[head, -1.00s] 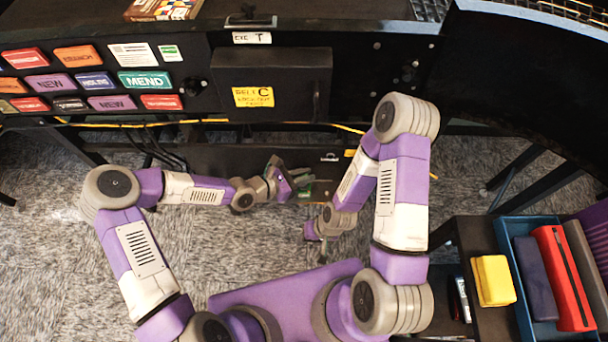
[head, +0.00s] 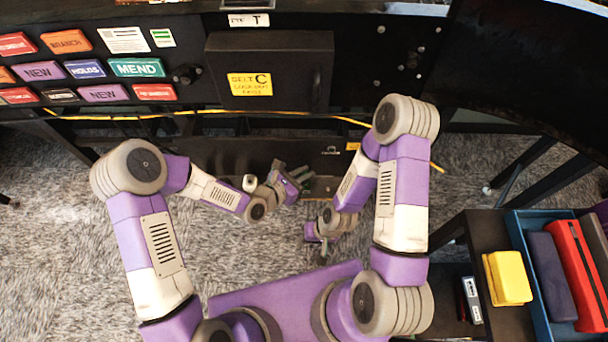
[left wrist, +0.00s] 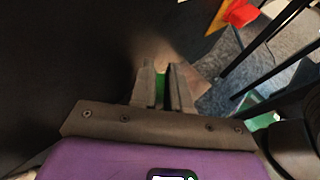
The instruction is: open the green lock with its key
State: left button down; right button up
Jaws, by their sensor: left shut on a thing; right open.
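My left gripper (head: 302,176) is low in front of the dark panel under the console in the head view. In the left wrist view its two grey fingers (left wrist: 164,88) are close together on a small green thing (left wrist: 160,88). Most of that thing is hidden between the fingers, and I cannot tell whether it is the key or the lock. My right gripper (head: 318,246) hangs lower and nearer to me, open, apart from the left one. No lock or keyhole can be made out clearly in either view.
A black box with a yellow "C" label (head: 250,85) is on the console, right of several coloured name plates. A yellow cable (head: 220,112) runs below. At right, a dark stand holds a yellow block (head: 508,278) and a blue tray (head: 529,262). Grey carpet lies open at left.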

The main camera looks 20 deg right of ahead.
pick_arm(q)
jog(key=n+t+y, duration=0.4)
jog(key=n+t, duration=0.1)
jog(key=shift+s+d+n+y, duration=0.1)
jog(key=shift+n+y, duration=0.2)
jog(key=shift+n, duration=0.1)
jog(key=n+t+y, duration=0.1)
jog(key=n+y, duration=0.2)
jog(key=y, duration=0.1)
jog(key=shift+n+t, duration=0.3)
jog(key=shift+r+p, duration=1.85)
jog(key=shift+r, duration=0.65)
jog(key=shift+a, duration=0.2)
